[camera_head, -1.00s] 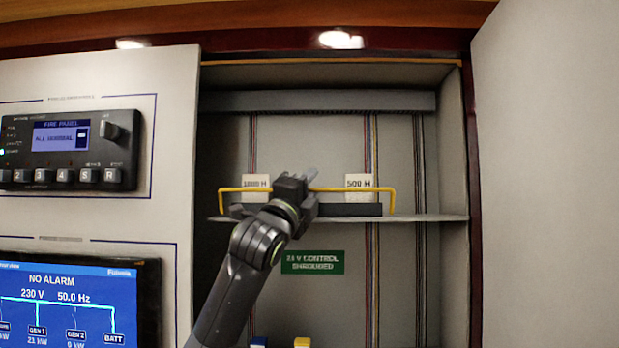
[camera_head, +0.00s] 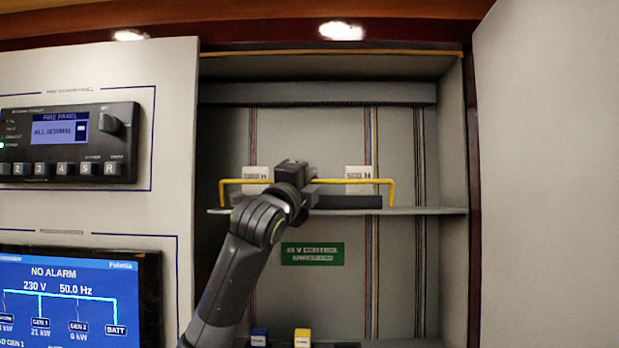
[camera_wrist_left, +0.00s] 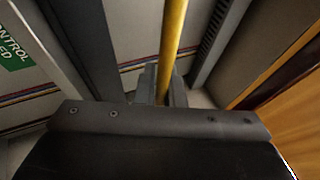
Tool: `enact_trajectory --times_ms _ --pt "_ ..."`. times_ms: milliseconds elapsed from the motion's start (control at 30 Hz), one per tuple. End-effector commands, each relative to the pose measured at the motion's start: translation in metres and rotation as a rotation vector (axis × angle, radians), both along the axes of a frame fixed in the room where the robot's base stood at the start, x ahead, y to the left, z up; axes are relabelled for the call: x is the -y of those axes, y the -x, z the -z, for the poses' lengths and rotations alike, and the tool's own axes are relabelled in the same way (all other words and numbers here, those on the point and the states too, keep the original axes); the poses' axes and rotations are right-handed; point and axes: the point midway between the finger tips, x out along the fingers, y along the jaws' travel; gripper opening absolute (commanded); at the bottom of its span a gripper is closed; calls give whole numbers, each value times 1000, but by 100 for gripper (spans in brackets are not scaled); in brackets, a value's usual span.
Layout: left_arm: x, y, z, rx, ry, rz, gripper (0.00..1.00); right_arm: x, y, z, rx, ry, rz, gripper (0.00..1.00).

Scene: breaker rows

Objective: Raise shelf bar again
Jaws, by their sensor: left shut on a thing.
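The yellow shelf bar (camera_head: 345,181) runs across the front of the shelf (camera_head: 435,211) in the open cabinet, with both ends bent downward. It stands above the shelf's edge, level in the head view. My left gripper (camera_head: 295,172) is shut on the bar near its middle and hides a short stretch of it. In the left wrist view the bar (camera_wrist_left: 174,35) runs down between the two fingers of the gripper (camera_wrist_left: 162,88). My right gripper is in no view.
Two white labelled blocks, one (camera_head: 257,174) at left and one (camera_head: 358,174) at right, stand behind the bar. A green sign (camera_head: 312,253) is below the shelf. Blue (camera_head: 259,337) and yellow (camera_head: 302,337) blocks sit lower down. A fire panel (camera_head: 68,144) is at left.

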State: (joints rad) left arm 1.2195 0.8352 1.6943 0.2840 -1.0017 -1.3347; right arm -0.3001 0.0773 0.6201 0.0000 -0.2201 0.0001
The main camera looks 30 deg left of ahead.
Motion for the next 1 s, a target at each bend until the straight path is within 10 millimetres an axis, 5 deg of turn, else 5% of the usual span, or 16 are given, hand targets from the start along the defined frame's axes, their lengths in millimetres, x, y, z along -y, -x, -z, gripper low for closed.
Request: enact_trajectory --times_ms 300,700,733,867,1000 --pt "-6 -10 1 -185 115 0 0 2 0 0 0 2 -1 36" --pt "-7 -11 3 -209 127 1 0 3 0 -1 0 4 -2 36" --pt "-7 -11 3 -209 127 1 13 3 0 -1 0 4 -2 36" --pt "-7 -11 3 -208 127 1 30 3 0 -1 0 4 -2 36" --pt "-7 -11 3 -209 128 0 30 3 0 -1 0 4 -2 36"
